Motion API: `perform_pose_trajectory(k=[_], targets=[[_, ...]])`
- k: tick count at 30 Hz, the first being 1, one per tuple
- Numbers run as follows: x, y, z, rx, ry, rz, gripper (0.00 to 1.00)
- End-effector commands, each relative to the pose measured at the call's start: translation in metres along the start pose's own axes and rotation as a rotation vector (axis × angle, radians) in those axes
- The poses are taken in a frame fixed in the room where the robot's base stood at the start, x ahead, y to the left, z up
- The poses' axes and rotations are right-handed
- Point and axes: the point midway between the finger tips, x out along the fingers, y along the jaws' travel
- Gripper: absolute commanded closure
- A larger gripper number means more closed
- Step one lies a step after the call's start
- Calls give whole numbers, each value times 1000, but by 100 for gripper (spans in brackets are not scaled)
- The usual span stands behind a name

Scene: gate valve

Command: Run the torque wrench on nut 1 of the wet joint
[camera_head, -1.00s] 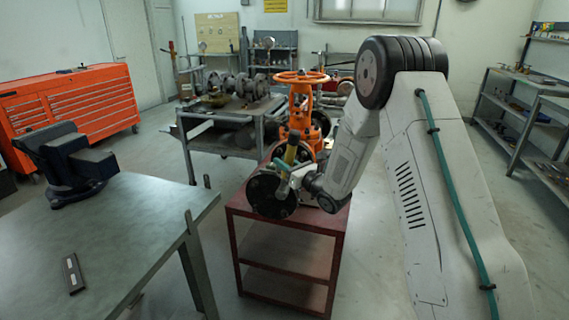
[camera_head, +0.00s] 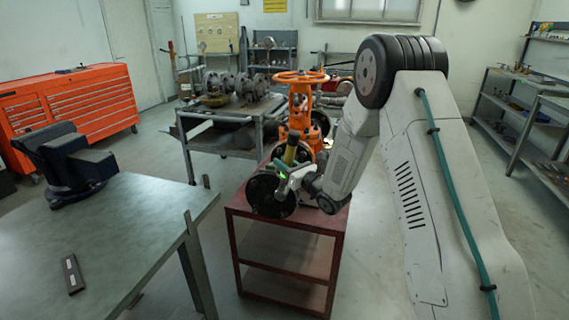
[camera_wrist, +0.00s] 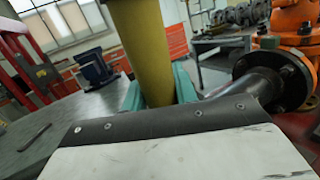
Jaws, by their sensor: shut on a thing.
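My gripper (camera_head: 283,172) is shut on the yellow handle of the torque wrench (camera_head: 291,150), at the near flange of the valve on the red stand. The yellow handle (camera_wrist: 143,50) stands nearly upright between my teal fingers (camera_wrist: 158,92) in the wrist view. A small green light shows by my gripper in the head view. The orange gate valve (camera_head: 301,104) has a handwheel on top. Its dark round flange (camera_head: 268,197) faces the camera, partly covered by my gripper; a bolted flange (camera_wrist: 272,80) shows in the wrist view. I cannot make out nut 1 or whether the wrench touches it.
The red stand (camera_head: 281,258) bears the valve. A grey-green bench (camera_head: 130,215) with a dark blue vise (camera_head: 68,165) and a small dark bar (camera_head: 72,275) is at left. A cart with pipe parts (camera_head: 222,112) is behind.

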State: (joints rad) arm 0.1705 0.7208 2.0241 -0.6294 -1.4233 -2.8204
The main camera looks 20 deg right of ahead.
Motion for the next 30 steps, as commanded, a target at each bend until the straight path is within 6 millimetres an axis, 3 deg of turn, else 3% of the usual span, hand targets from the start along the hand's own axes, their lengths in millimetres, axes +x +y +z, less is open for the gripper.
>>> perform_pose_trajectory(k=[21, 30], targets=[[-16, 32, 2, -1, -3, 2, 100], [-18, 37, 2, -2, -4, 0, 100]])
